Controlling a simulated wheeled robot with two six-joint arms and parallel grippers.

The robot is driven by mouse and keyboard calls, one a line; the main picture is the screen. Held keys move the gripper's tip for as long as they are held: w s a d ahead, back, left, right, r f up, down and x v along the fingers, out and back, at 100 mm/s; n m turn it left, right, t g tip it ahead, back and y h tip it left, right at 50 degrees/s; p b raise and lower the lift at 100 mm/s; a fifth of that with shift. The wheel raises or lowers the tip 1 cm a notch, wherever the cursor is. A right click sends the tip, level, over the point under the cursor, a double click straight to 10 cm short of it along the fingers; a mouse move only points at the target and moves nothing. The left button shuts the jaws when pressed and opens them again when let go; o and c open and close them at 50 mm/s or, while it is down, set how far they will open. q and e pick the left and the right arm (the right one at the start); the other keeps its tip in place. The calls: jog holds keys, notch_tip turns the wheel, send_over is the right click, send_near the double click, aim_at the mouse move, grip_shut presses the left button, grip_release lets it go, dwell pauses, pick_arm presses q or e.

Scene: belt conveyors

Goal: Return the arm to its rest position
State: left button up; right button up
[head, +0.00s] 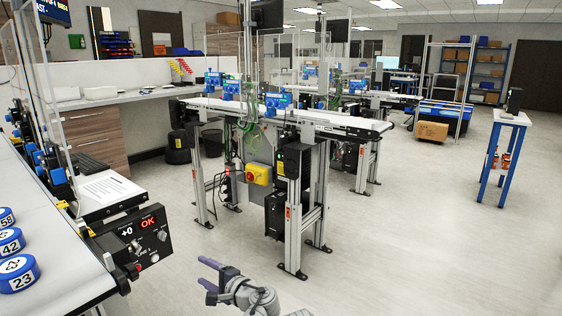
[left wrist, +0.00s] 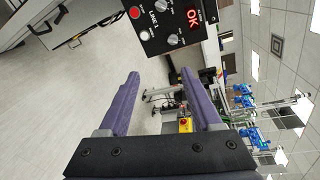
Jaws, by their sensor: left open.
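My left gripper (head: 208,275) shows at the bottom centre of the head view, over bare floor. Its purple fingers are apart and nothing is between them. The fingers also show in the left wrist view (left wrist: 160,98), open and empty. The gripper is to the right of the control box (head: 146,240) with the red OK display and does not touch it. The same control box is at the top of the left wrist view (left wrist: 172,22). My right gripper is not in view.
A near conveyor (head: 62,270) on the left carries blue numbered pucks (head: 18,274). Another conveyor (head: 290,116) with metal legs stands ahead. A small blue-legged table (head: 500,118) stands at the right. The floor (head: 420,240) between is clear.

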pick_arm(q)
jog(key=s+d+r+n+g+h+p, duration=0.3)
jog(key=s+d+r+g+h+p, duration=0.2)
jog(key=s+p, duration=0.5)
jog(key=s+d+r+n+g+h+p, duration=0.4)
jog(key=s+d+p, duration=0.5)
jog(key=p, duration=0.9)
jog(key=shift+s+d+r+g+h, duration=0.15)
jog(key=shift+s+r+g+h, duration=0.45)
jog(key=shift+h, duration=0.5)
